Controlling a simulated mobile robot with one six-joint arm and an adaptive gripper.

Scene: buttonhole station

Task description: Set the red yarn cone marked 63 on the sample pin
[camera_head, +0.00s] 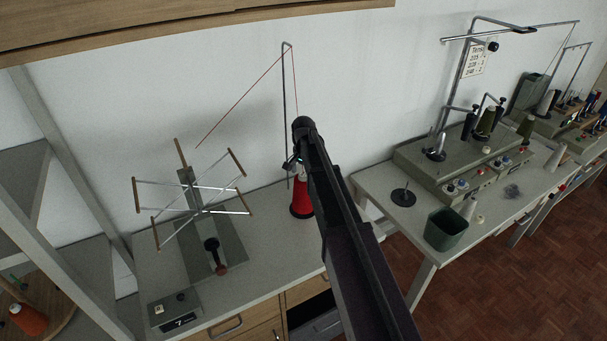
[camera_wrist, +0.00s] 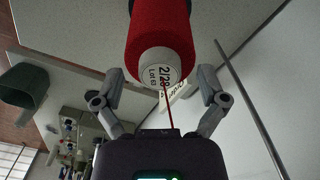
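The red yarn cone (camera_head: 301,203) stands on the left table below the tall wire yarn stand, partly hidden by my arm. In the wrist view the red cone (camera_wrist: 160,35) has a pale tip with a label reading "2/28" and "Lot 63". My gripper (camera_wrist: 160,78) has its fingers spread on both sides of the tip, with gaps showing, so it looks open. In the head view my gripper (camera_head: 297,162) is just above the cone, mostly hidden. A black disc with a short upright pin (camera_head: 403,196), apparently the sample pin, is on the right table and looks empty.
A yarn swift (camera_head: 198,210) stands left of the cone, and red yarn runs up over the wire stand (camera_head: 285,100). A green bin (camera_head: 445,229) and the winding machine (camera_head: 465,160) flank the pin disc. A gap separates the tables.

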